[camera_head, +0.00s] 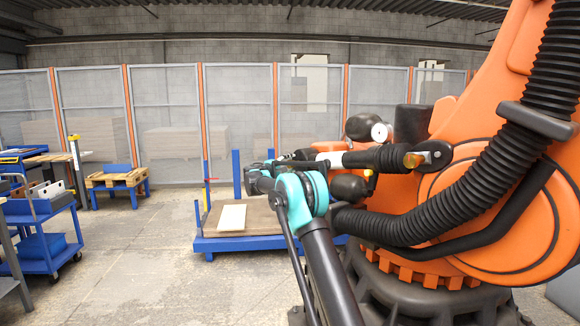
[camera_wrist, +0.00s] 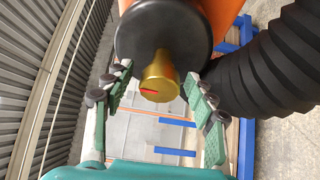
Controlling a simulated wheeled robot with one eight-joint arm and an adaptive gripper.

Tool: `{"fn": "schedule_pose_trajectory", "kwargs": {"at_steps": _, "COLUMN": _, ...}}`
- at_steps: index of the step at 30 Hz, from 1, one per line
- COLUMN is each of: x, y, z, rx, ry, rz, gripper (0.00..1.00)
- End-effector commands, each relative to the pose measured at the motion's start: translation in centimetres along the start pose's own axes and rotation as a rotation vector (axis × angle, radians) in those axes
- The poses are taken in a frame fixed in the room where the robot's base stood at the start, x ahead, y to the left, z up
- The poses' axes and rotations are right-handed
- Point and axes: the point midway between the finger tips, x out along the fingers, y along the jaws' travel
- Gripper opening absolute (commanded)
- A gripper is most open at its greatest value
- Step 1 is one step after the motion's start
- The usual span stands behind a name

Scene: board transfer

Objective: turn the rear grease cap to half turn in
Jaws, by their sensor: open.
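A brass-coloured grease cap (camera_wrist: 159,80) with a short red mark on its end face projects from a dark round housing (camera_wrist: 165,30) in the wrist view. The red mark lies nearly level, slightly left of the face's middle. My gripper (camera_wrist: 155,84) is open, with one finger on each side of the cap and gaps between fingers and cap. In the head view my arm reaches toward the orange robot (camera_head: 470,150); the fingers are hard to make out there. I cannot tell whether the brass piece (camera_head: 413,160) in the head view is the same cap.
A thick black ribbed hose (camera_wrist: 265,65) runs close to the right finger. In the head view, a blue-framed pallet cart (camera_head: 222,245) with a white board (camera_head: 232,218) stands beyond my arm. A blue trolley (camera_head: 45,205) is at left, with open floor between.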

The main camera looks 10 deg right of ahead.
Motion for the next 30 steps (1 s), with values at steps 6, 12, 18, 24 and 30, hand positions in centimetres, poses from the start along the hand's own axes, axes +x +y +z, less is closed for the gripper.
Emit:
{"fn": "schedule_pose_trajectory", "kwargs": {"at_steps": 6, "x": -0.03, "y": -0.01, "z": 0.00, "rx": 0.000, "ry": 0.000, "rz": 0.000, "gripper": 0.46}}
{"fn": "schedule_pose_trajectory", "kwargs": {"at_steps": 12, "x": -0.04, "y": -0.01, "z": 0.00, "rx": 0.000, "ry": 0.000, "rz": 0.000, "gripper": 0.21}}
{"fn": "schedule_pose_trajectory", "kwargs": {"at_steps": 18, "x": -0.05, "y": -0.03, "z": 0.00, "rx": 0.001, "ry": 0.000, "rz": 0.000, "gripper": 0.06}}
{"fn": "schedule_pose_trajectory", "kwargs": {"at_steps": 24, "x": -0.05, "y": -0.06, "z": -0.01, "rx": 0.028, "ry": 0.000, "rz": 0.008, "gripper": 0.06}}
{"fn": "schedule_pose_trajectory", "kwargs": {"at_steps": 30, "x": -0.03, "y": -0.11, "z": -0.01, "rx": 0.120, "ry": 0.000, "rz": 0.038, "gripper": 0.06}}
